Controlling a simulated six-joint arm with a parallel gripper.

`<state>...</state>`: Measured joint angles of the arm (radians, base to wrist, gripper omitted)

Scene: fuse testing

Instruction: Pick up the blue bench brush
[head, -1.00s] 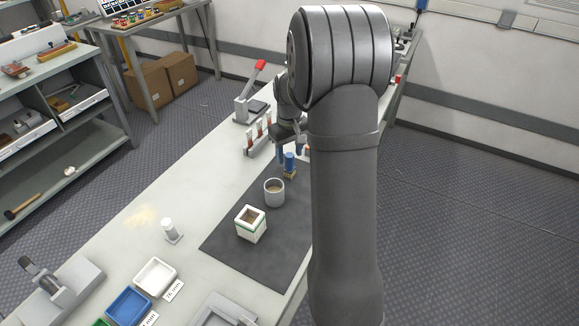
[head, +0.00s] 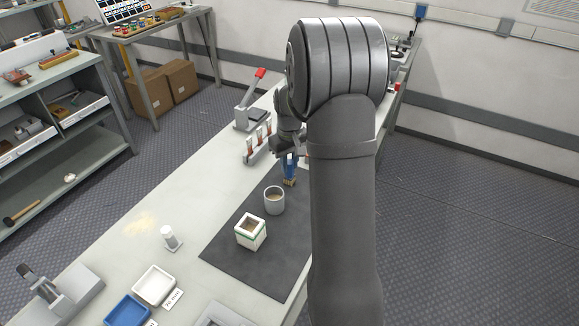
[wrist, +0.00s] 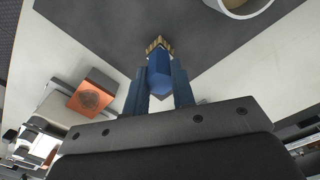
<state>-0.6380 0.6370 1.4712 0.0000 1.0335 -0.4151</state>
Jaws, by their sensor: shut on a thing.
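The blue bench brush shows in the wrist view (wrist: 159,72) between the two blue fingers of my gripper (wrist: 160,88), its tan bristles pointing away from the palm. My gripper is shut on its blue body. In the head view the brush (head: 290,178) is upright, bristles down, at the far end of the dark mat (head: 240,262), beyond the grey cup. My gripper (head: 289,158) is above and around its upper part, partly hidden by my arm. I cannot tell whether the bristles touch the mat.
A grey cup (head: 274,200) with tan contents stands close to the brush. A white box with a green band (head: 251,236) stands nearer on the mat. A rack of tubes (head: 257,146) and a red-handled press (head: 250,108) stand beyond. An orange-topped block (wrist: 90,97) shows in the wrist view.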

